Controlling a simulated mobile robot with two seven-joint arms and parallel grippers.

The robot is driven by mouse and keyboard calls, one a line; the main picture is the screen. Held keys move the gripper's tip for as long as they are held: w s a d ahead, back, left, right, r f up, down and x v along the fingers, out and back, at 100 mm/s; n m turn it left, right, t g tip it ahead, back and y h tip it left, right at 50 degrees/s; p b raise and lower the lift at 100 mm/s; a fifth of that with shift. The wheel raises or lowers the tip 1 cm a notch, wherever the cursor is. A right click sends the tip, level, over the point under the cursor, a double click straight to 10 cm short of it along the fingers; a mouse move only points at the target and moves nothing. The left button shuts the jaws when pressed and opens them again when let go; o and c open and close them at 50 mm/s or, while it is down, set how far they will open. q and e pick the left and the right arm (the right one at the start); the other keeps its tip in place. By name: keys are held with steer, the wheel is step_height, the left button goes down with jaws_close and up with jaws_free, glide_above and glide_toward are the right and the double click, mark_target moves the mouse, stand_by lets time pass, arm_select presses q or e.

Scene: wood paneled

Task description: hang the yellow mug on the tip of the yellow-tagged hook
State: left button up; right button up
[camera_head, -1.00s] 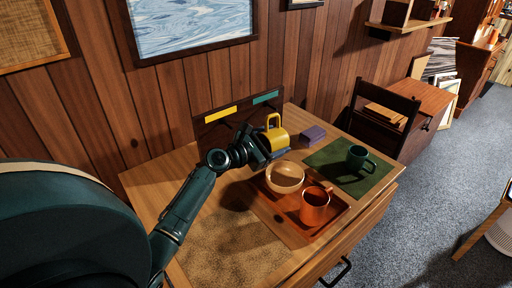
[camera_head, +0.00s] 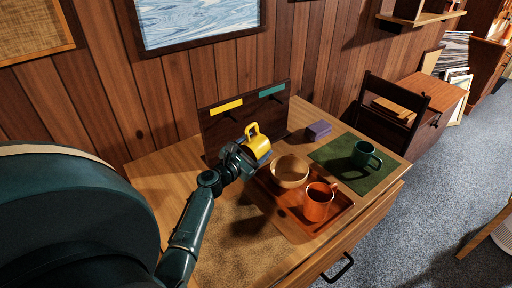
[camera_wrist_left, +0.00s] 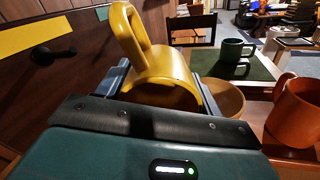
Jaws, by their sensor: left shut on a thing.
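The yellow mug (camera_head: 258,146) is in my left gripper (camera_head: 246,158), held above the table in front of the hook board. In the left wrist view the mug (camera_wrist_left: 160,78) lies tilted between the two fingers, its handle pointing up. The dark hook board (camera_head: 222,130) stands at the back of the table with a yellow tag (camera_head: 226,106) at left and a teal tag (camera_head: 271,90) at right. In the left wrist view a dark hook (camera_wrist_left: 52,53) sticks out below the yellow tag (camera_wrist_left: 35,33), left of the mug and apart from it. My right gripper is not in view.
A wooden bowl (camera_head: 289,172) and an orange mug (camera_head: 318,202) stand on a red-brown tray (camera_head: 290,213). A green mug (camera_head: 365,155) stands on a green mat (camera_head: 345,177). A purple box (camera_head: 318,130) sits right of the board. The table's left part is clear.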

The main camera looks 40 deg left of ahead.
arm_select(q)
steer(key=shift+w+a+f+b, duration=0.15)
steer(key=shift+a+b, duration=0.1)
steer(key=shift+a, duration=0.25)
steer(key=shift+w+a+r+b, duration=0.15)
steer(key=shift+a+b, duration=0.1)
steer(key=shift+a, duration=0.25)
steer(key=shift+w+a+f+b, duration=0.15)
steer(key=shift+a+b, duration=0.1)
steer(key=shift+a, duration=0.25)
steer(key=shift+w+a+b, duration=0.2)
steer(key=shift+a+b, duration=0.1)
steer(key=shift+a, duration=0.3)
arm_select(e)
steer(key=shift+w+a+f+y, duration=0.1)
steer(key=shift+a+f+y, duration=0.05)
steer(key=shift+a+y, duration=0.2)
arm_select(q)
steer(key=shift+w+a+f+b, duration=0.1)
steer(key=shift+w+a+b, duration=0.05)
steer(key=shift+a+b, duration=0.35)
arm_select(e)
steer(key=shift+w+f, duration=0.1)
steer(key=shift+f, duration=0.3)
arm_select(q)
steer(key=shift+w+a, duration=0.15)
steer(key=shift+a, duration=0.45)
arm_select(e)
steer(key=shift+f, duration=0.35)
